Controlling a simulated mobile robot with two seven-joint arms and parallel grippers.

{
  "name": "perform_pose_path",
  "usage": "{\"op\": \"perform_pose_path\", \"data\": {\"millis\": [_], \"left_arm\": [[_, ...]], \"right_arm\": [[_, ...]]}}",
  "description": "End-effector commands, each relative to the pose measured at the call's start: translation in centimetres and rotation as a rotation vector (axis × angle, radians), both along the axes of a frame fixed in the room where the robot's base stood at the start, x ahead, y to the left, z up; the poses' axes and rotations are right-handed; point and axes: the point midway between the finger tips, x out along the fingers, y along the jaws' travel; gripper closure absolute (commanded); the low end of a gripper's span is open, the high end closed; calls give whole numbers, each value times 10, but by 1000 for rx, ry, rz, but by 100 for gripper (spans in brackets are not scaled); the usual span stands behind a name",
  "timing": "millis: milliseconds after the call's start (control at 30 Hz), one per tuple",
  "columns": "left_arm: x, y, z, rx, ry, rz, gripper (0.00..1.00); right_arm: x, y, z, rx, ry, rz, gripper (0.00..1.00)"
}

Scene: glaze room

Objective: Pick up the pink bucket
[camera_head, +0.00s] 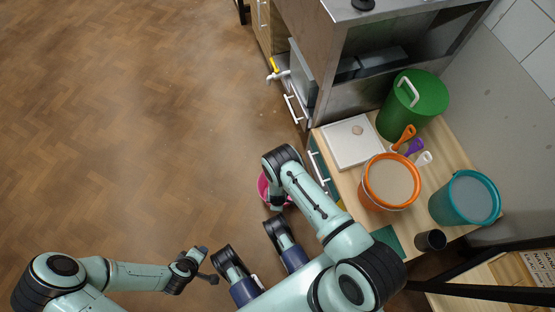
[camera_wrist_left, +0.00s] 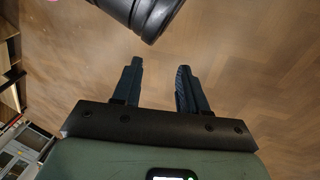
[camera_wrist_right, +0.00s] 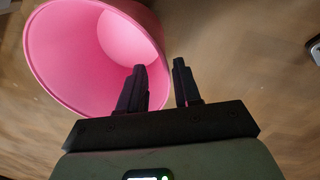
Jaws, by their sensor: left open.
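The pink bucket (camera_head: 263,188) is low beside the counter's drawer front, partly hidden by my right arm in the head view. In the right wrist view the bucket (camera_wrist_right: 60,55) shows its open mouth and empty pink inside. My right gripper (camera_wrist_right: 160,75) is at its rim, fingers apart: one finger overlaps the bucket's mouth and the other is outside the rim. I cannot tell whether they touch the wall. My left gripper (camera_head: 208,264) is open and empty over the floor, left of the bucket; its spread fingers show in the left wrist view (camera_wrist_left: 158,75).
The wooden counter (camera_head: 345,185) at right holds an orange-rimmed bucket (camera_head: 390,182), a teal bucket (camera_head: 465,200), a green lidded canister (camera_head: 415,105), a white tray (camera_head: 350,142) and a dark cup (camera_head: 430,240). A metal cabinet (camera_head: 345,65) stands behind. The wooden floor at left is clear.

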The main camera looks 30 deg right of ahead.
Motion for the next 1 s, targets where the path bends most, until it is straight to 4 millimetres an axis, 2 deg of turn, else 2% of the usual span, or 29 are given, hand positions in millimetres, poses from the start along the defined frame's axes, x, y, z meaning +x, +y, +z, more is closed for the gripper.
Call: {"op": "perform_pose_path", "data": {"millis": [200,400,733,767,833,867,1000], "left_arm": [[8,7,-14,14,-15,13,57],[-18,10,-35,10,70,14,57],[-25,10,-38,7,92,14,57],[-25,10,-38,7,92,14,57],[-24,10,-38,7,91,15,57],[-24,10,-38,7,91,15,57],[-24,10,-38,7,91,15,57]], "right_arm": [[0,3,-25,0,1,-1,67],[2,4,-49,0,1,-2,67],[3,4,-53,0,0,-1,67],[3,4,-53,0,0,-1,74],[3,3,-52,0,0,-1,96],[3,3,-52,0,0,-1,100],[3,3,-52,-1,-1,-1,100]]}}
